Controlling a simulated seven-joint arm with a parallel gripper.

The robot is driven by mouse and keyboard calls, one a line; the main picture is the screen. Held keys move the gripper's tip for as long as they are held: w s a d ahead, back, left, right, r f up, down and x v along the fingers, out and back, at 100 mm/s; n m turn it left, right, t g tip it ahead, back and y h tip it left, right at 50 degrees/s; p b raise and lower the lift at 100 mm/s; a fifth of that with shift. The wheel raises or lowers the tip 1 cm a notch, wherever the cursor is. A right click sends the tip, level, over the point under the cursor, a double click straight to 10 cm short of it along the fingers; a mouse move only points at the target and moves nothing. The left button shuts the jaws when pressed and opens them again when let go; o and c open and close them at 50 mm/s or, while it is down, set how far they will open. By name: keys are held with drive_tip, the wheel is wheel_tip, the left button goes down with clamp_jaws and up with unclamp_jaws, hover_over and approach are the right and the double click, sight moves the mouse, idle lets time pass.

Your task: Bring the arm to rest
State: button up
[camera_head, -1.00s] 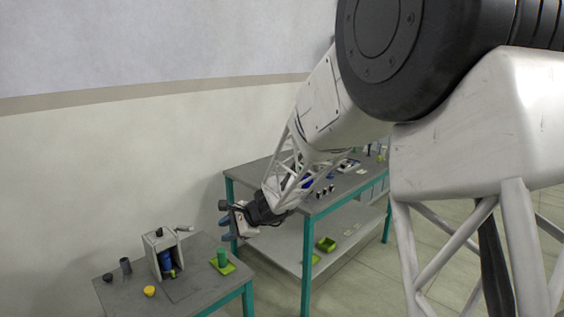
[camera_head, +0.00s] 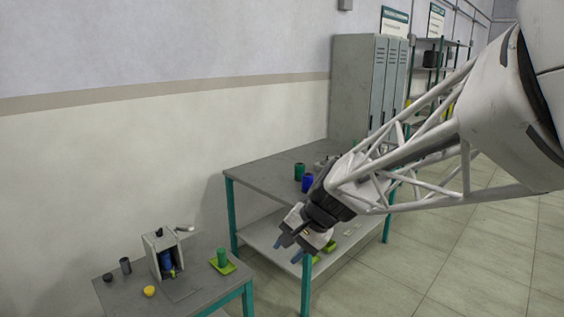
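My arm reaches in from the right and my gripper (camera_head: 287,250) points down and to the left, in front of the larger bench (camera_head: 265,180). Its two blue-tipped fingers are apart, with nothing seen between them. The gripper is clear of the small table (camera_head: 215,289) at the lower left. On that table a winding device (camera_head: 153,250) holds a blue bobbin (camera_head: 167,262). A green bobbin (camera_head: 222,257) stands upright on a green tray (camera_head: 232,268).
A yellow round piece (camera_head: 149,291), a dark cylinder (camera_head: 126,266) and a small black piece (camera_head: 108,277) are on the small table. The larger bench carries green (camera_head: 299,171) and blue (camera_head: 307,183) spools. Grey lockers (camera_head: 358,95) stand behind; open floor (camera_head: 450,270) lies right.

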drive_tip(key=s+d+n+h, duration=0.2)
drive_tip(key=s+d+h, duration=0.1)
drive_tip(key=s+d, duration=0.5)
drive_tip(key=s+d+n+t+h, duration=0.1)
drive_tip(key=s+d+n+h, duration=0.1)
drive_tip(key=s+d, duration=0.6)
drive_tip(key=shift+s+d+n+h, duration=0.35)
drive_tip(key=shift+s+h, duration=0.35)
drive_tip(key=shift+s, duration=2.15)
